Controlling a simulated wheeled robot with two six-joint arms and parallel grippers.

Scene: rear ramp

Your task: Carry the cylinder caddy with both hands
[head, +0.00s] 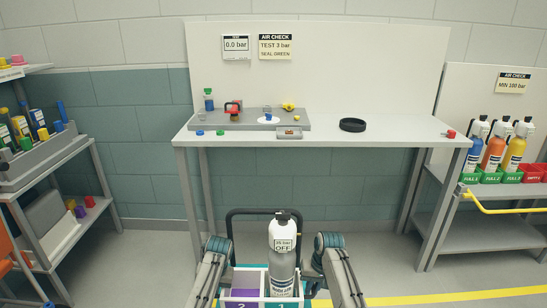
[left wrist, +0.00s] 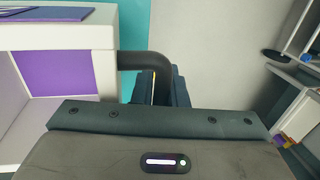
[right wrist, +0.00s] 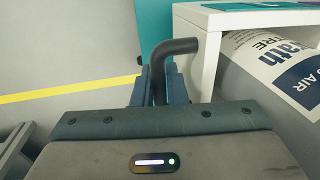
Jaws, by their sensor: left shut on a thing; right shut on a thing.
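The caddy (head: 240,304) is low in front of me in the head view, with white walls and compartments marked 2 and 1. A grey cylinder (head: 283,262) tagged "OFF" stands upright in compartment 1; compartment 2 shows a purple surface and no cylinder. My left gripper (left wrist: 160,86) is shut on the black side handle (left wrist: 140,60), beside a white wall with a purple panel. My right gripper (right wrist: 158,86) is shut on the other black handle (right wrist: 172,50), and the cylinder's printed side (right wrist: 270,70) shows next to it. The head view hides both sets of fingertips.
A bench (head: 330,133) stands ahead with a grey fixture (head: 215,122) and a black ring (head: 352,125). A rack at right holds several cylinders (head: 493,152) in green holders, beside a yellow rail (head: 500,210). A shelf (head: 85,145) is at left. Floor under the bench is clear.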

